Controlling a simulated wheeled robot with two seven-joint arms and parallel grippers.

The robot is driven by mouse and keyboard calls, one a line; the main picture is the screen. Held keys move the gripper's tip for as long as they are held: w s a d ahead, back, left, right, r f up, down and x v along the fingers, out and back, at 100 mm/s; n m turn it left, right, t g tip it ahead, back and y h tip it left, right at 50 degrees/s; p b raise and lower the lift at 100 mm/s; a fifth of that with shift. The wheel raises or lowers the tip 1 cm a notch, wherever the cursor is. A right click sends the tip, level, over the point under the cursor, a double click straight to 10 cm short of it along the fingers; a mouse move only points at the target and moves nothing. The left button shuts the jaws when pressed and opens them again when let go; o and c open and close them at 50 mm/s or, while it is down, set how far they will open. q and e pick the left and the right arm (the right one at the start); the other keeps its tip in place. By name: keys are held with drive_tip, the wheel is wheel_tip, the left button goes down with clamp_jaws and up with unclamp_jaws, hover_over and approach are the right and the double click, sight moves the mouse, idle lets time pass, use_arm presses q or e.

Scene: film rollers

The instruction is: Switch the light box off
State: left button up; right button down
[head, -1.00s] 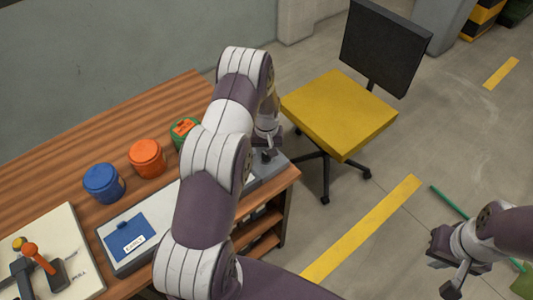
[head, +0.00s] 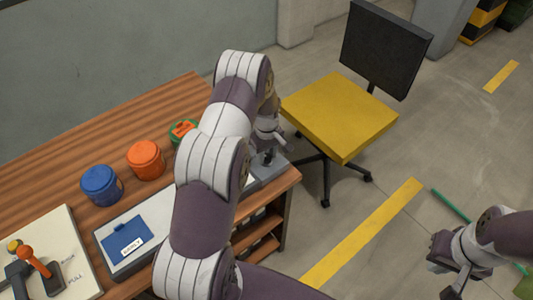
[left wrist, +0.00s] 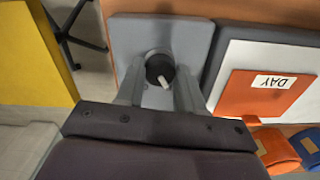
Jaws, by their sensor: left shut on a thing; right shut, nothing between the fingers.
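The light box (head: 118,263) is a long white-topped panel on the wooden bench, with its middle hidden behind my left arm. Its grey control plate (left wrist: 190,30) bears a black round knob (left wrist: 155,66) with a white pointer. In the head view the plate (head: 272,172) is at the bench's right end. My left gripper (left wrist: 160,92) is over the plate, shut on the knob, with a finger on each side. It also shows in the head view (head: 268,152). My right gripper (head: 455,287) is shut and empty over the floor at the lower right.
A blue card (head: 127,238) and an orange card marked DAY (left wrist: 265,93) lie on the panel. Blue (head: 101,186), orange (head: 146,160) and green (head: 181,132) jars stand behind it. A lever board (head: 75,235) is at left. A yellow chair (head: 340,115) stands beyond the bench.

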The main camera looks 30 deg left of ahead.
sight(267, 156)
idle(0.3)
use_arm(q)
drive_tip(key=o, duration=1)
drive_tip(key=shift+o, duration=0.2)
wheel_tip(267, 156, up, 13)
drive_tip(key=b, duration=0.1)
drive_tip(key=shift+b, duration=0.35)
drive_tip(key=shift+f, duration=0.15)
drive_tip(key=s+d+r+m, duration=0.2)
drive_tip(key=s+d+m, duration=0.4)
drive_tip(key=s, duration=0.4)
drive_tip(key=s+d+r+m+t, duration=0.1)
drive_tip(key=s+d+r+m, duration=0.1)
drive_tip(key=s+d+m, duration=0.4)
drive_tip(key=s, duration=0.3)
drive_tip(key=shift+s+r, duration=0.4)
